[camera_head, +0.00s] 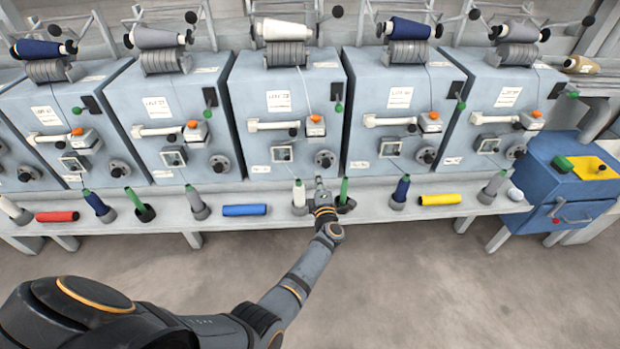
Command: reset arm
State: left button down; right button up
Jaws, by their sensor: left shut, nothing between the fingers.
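My left arm reaches from the lower left to the shelf in front of the middle machine. My left gripper (319,186) is shut and empty, close to the shelf. It is between a white spool (298,193) on its left and a green spool tube (344,190) on its right. The gripper partly hides the holder of the green tube, and I cannot tell whether it touches either one. My right gripper is not in view.
A row of spinning machines (286,104) stands behind a pale shelf (222,221). Upright spools in holders and lying red (57,216), blue (244,210) and yellow (440,199) rolls line it. A blue cabinet (545,180) stands at the right. The floor in front is clear.

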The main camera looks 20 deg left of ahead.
pick_arm(q)
jog(key=s+d+f+m+g+h+p, duration=0.2)
jog(key=s+f+m+g+h+p, duration=0.15)
jog(key=s+f+m, duration=0.65)
jog(key=s+d+f+m+g+h+p, duration=0.25)
jog(key=s+f+m+h, duration=0.3)
jog(key=s+f, duration=0.75)
jog(key=s+a+f+m+g+p, duration=0.1)
jog(key=s+a+f+m+g, duration=0.1)
jog(key=s, duration=0.9)
jog(key=s+a+f+m+g+p, duration=0.2)
jog(key=s+a+f+m+g, duration=0.1)
jog(key=s, duration=0.8)
jog(key=s+a+f+m+g+p, duration=0.1)
jog(key=s+a+f+m+g, duration=0.1)
jog(key=s, duration=1)
notch_tip(320, 180, down, 4)
jog(key=shift+a+r+m+g+y, duration=0.1)
jog(key=shift+a+m+g+y, duration=0.2)
jog(key=shift+m+g, duration=0.55)
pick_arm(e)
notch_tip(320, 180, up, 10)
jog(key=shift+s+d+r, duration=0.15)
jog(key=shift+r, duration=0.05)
pick_arm(q)
jog(key=shift+d+t, duration=0.1)
jog(key=shift+t, duration=0.15)
